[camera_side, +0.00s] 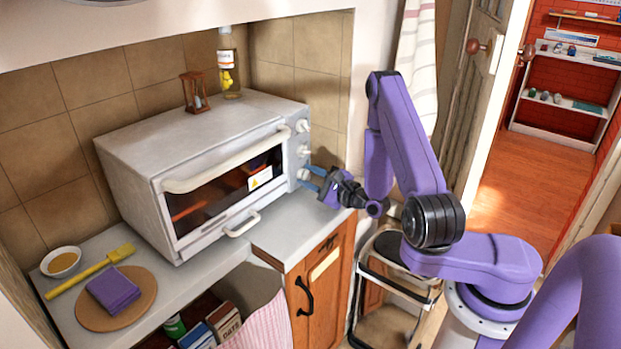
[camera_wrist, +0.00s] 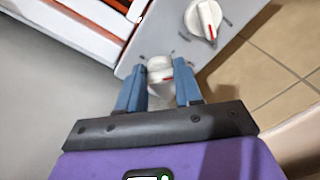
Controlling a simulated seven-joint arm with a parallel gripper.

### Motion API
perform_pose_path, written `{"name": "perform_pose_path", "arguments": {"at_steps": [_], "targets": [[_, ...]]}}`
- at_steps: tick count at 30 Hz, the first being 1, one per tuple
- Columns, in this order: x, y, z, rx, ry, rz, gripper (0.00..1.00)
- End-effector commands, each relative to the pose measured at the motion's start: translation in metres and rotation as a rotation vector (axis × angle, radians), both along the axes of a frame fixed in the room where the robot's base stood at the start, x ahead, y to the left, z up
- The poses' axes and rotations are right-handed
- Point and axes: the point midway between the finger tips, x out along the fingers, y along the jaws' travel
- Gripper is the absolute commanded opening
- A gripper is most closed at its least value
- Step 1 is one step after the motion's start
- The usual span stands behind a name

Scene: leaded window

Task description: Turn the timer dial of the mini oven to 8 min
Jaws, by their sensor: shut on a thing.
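The white mini oven (camera_side: 170,140) stands on the counter with a column of white dials on the right of its front. My gripper (camera_side: 309,178) is at the lowest dial (camera_side: 303,173), its two blue fingers on either side of it. I cannot read any minute marks or labels. The middle dial (camera_side: 304,150) and the top dial (camera_side: 302,125) are free.
The oven's door handle (camera_side: 225,162) sticks out left of the dials, with a lower tray handle (camera_side: 243,224) below. The counter (camera_side: 285,240) in front of the dials is clear.

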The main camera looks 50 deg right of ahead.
Motion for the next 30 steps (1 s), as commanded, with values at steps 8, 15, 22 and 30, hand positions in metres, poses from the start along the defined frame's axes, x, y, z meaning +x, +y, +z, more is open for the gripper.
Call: {"name": "perform_pose_path", "arguments": {"at_steps": [8, 15, 22, 30], "targets": [[-0.0008, -0.0018, 0.0000, 0.266, 0.002, -0.004, 0.04], [-0.0010, -0.0025, -0.0001, 0.494, 0.003, -0.004, 0.04], [-0.0009, -0.0032, 0.0001, 0.712, 0.003, -0.005, 0.04], [-0.0009, -0.0040, 0.0000, 0.969, 0.003, -0.004, 0.04]]}}
